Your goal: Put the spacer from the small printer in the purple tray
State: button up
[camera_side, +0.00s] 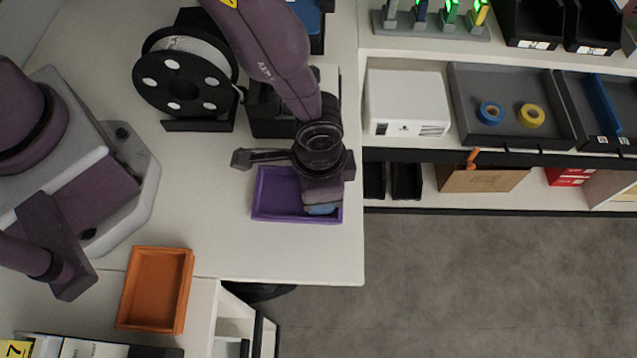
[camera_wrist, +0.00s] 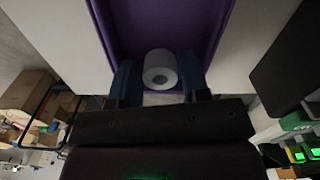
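The purple tray (camera_side: 262,193) lies on the white table in the side view; its purple wall (camera_wrist: 205,22) also shows in the wrist view. My gripper (camera_side: 321,209) is low over the tray's right part, and its fingers hide that part. In the wrist view the spacer (camera_wrist: 161,62), a short white cylinder with a dark hole, is between the two blue fingers of my gripper (camera_wrist: 159,82), against the purple tray. Whether the fingers press on the spacer or stand just clear of it cannot be told.
A printer with a white filament spool (camera_side: 185,82) stands behind the tray. An orange tray (camera_side: 156,289) lies at the front left. The table's right edge is close to the purple tray. A shelf with a white box (camera_side: 407,103) and a grey tray (camera_side: 510,78) is at the right.

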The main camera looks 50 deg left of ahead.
notch_tip(320, 180, up, 12)
jog(key=shift+r, duration=0.2)
dwell(0.4)
jog(key=w+a+r+n+t+h, duration=0.1)
jog(key=w+a+r+n+t, duration=0.15)
jog(key=a+r, duration=1.05)
jog(key=s+a+r+n+t, duration=0.1)
jog(key=s+a+r+n, duration=0.1)
jog(key=s+a+r, duration=0.2)
jog(key=s+a+r+n+t+y, duration=0.1)
jog(key=s+a+r+n+t, duration=0.1)
jog(key=s+a+r, duration=0.3)
jog(key=a, duration=0.4)
jog(key=shift+s+a, duration=0.35)
jog(key=shift+a, duration=0.05)
